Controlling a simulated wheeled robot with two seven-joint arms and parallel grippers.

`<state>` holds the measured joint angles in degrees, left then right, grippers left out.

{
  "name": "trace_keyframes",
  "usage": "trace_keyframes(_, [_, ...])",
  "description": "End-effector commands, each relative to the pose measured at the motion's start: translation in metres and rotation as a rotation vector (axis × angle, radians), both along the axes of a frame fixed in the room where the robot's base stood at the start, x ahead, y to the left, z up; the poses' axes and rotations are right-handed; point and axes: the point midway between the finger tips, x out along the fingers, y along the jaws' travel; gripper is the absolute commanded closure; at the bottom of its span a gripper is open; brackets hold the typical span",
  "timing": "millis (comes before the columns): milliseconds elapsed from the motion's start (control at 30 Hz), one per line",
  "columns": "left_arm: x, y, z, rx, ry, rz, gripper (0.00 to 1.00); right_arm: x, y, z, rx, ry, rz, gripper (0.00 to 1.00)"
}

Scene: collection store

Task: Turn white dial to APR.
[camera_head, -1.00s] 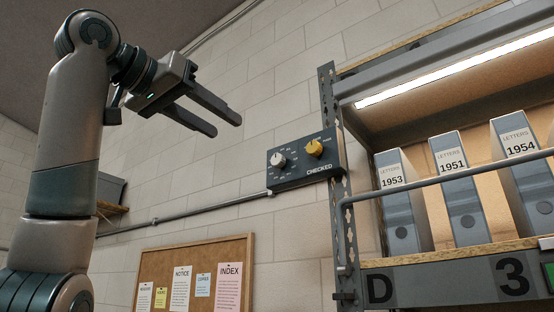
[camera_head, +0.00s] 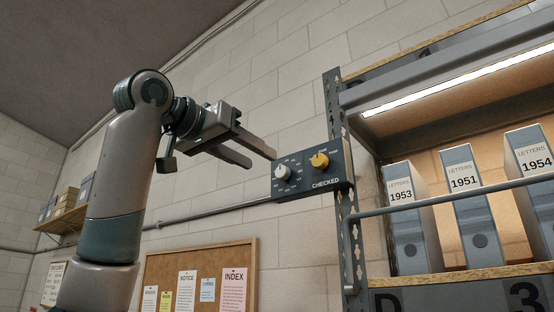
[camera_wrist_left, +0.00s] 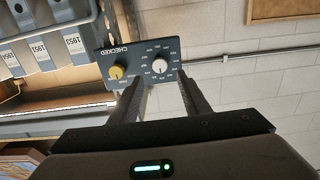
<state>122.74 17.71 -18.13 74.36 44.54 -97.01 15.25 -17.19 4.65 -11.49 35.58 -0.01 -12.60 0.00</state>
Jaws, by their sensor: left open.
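The white dial (camera_head: 282,172) sits on the left part of a dark panel (camera_head: 333,172) marked CHECKED, with small labels around it that are too small to read. A yellow dial (camera_head: 319,160) is to its right on the same panel. My left gripper (camera_head: 264,160) is open and empty, its fingers pointing at the panel, close to the white dial. In the left wrist view the white dial (camera_wrist_left: 159,66) appears beyond and between the two fingertips (camera_wrist_left: 160,78), apart from both. The yellow dial (camera_wrist_left: 117,72) is left of the fingers there. My right gripper is not seen.
The panel is fixed beside a metal shelf post (camera_head: 335,110). A rail (camera_head: 440,198) runs before the shelf with letter boxes (camera_head: 463,180). A conduit (camera_head: 215,212) runs along the wall to the panel. A cork board (camera_head: 215,258) hangs below.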

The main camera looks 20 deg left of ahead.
Motion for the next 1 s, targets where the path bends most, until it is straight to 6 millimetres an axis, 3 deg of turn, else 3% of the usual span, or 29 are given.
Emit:
trace_keyframes(200, [0.038,-0.014,0.004,0.002,0.002,0.000,0.57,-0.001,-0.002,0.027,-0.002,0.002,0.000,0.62])
trace_keyframes(433, [0.067,-0.024,0.003,0.000,0.001,0.000,0.57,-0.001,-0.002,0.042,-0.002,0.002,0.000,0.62])
trace_keyframes(933, [0.078,-0.028,0.000,0.000,-0.001,0.000,0.57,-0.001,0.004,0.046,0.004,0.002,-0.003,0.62])
trace_keyframes(1000, [0.078,-0.028,0.000,0.000,-0.001,0.000,0.72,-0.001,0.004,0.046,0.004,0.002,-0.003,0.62])
